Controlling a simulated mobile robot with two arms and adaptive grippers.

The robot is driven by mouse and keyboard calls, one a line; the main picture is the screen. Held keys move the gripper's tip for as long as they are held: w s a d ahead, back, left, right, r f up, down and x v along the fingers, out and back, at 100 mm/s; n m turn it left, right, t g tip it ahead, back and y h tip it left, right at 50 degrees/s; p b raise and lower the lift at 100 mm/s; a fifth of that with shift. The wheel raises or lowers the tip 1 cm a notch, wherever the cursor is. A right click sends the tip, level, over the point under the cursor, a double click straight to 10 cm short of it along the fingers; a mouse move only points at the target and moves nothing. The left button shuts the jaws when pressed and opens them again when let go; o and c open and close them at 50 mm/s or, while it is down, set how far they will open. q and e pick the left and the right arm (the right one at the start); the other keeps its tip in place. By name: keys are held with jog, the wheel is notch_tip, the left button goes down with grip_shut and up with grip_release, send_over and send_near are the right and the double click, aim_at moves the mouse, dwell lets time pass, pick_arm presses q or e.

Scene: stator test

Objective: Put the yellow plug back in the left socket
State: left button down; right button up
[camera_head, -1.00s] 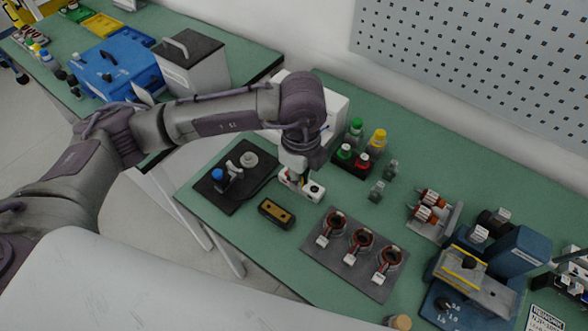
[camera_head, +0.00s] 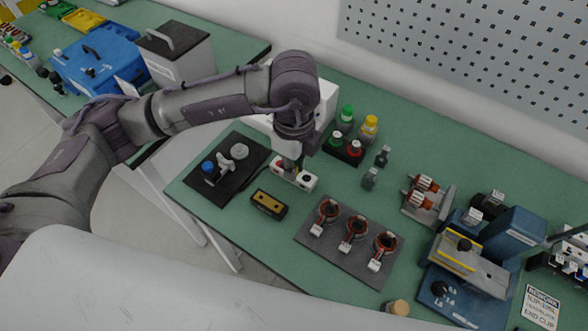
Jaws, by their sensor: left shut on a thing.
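The white socket block (camera_head: 307,181) sits on the green bench near the middle, with a dark opening visible toward its right end. My left gripper (camera_head: 290,166) points down over the left and middle part of this block. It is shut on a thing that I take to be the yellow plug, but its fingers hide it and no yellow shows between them. I cannot tell whether the plug touches the left socket, which the gripper partly covers. My right gripper is not in view.
A black box with a yellow top (camera_head: 268,204) lies just in front of the block. A dark board (camera_head: 217,186) stands left, a grey plate (camera_head: 325,252) with three copper rings right. Capped bottles (camera_head: 369,129) stand behind. Some green bench is free between them.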

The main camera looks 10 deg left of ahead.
pick_arm(q)
jog(key=w+a+b, duration=0.2)
jog(key=w+b, duration=0.1)
jog(key=w, duration=0.8)
jog(key=w+a+b, duration=0.2)
jog(key=w+a, duration=0.1)
jog(key=w, duration=0.8)
jog(key=shift+w+a+b, duration=0.15)
jog(key=shift+a+b, duration=0.2)
jog(key=shift+b, duration=0.05)
jog(key=shift+f, duration=0.1)
jog(key=shift+f+b, duration=1.65)
jog(key=shift+f, duration=1.7)
jog(key=shift+f, duration=0.3)
jog(key=shift+f, duration=0.9)
jog(key=c, duration=1)
grip_release()
